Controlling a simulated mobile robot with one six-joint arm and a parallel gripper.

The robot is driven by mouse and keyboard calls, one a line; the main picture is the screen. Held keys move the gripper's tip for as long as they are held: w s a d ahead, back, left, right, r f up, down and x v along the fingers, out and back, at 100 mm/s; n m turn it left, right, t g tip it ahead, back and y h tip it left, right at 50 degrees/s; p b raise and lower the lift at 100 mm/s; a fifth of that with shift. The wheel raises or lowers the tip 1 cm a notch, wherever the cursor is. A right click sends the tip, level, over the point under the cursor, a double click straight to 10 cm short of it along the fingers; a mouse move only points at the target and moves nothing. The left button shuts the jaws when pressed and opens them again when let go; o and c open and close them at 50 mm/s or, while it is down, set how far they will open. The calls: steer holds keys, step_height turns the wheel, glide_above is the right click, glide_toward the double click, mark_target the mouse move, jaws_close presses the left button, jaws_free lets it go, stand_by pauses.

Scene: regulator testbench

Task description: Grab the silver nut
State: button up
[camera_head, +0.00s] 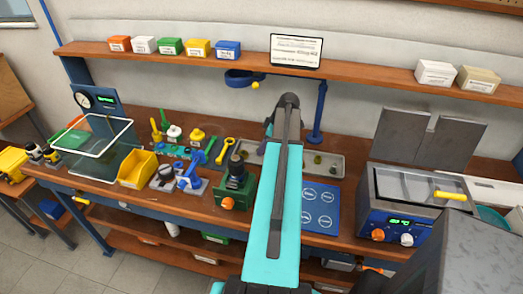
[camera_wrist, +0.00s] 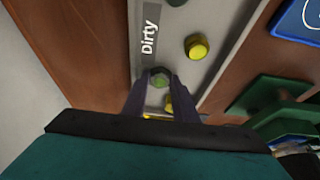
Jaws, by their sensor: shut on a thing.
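In the wrist view my gripper (camera_wrist: 161,84) reaches down over a light grey tray (camera_wrist: 209,72) labelled "Dirty". Its two dark fingers are shut on a small hexagonal nut (camera_wrist: 159,76), which looks dull grey-green rather than clean silver. I cannot tell whether the nut touches the tray.
A yellow round part (camera_wrist: 197,46) lies close to my gripper, with another yellow piece (camera_wrist: 170,104) near the fingers. A green device (camera_head: 235,186) stands left of my arm. A blue mat (camera_head: 321,208) lies right of it. A shelf (camera_head: 200,58) runs above the bench.

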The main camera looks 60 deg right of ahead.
steer(key=shift+r, duration=0.2)
steer(key=shift+r+b, duration=0.95)
steer(key=shift+r, duration=0.3)
steer(key=shift+s+a+r, duration=0.1)
steer(key=shift+s+r, duration=0.1)
steer(key=shift+r, duration=0.05)
steer(key=s+a+b, duration=0.1)
steer(key=s, duration=0.3)
steer(key=s+a+r+b, duration=0.1)
steer(key=s+b, duration=0.1)
steer(key=s, duration=0.3)
steer(key=s+a+b, duration=0.1)
steer(key=s+b, duration=0.1)
steer(key=s, duration=0.2)
steer(key=shift+s+r, duration=0.15)
steer(key=shift+s, duration=0.2)
steer(key=shift+s+a+r, duration=0.15)
steer(key=shift+s+r, duration=0.05)
steer(key=shift+s, duration=0.6)
steer(key=shift+w, duration=0.1)
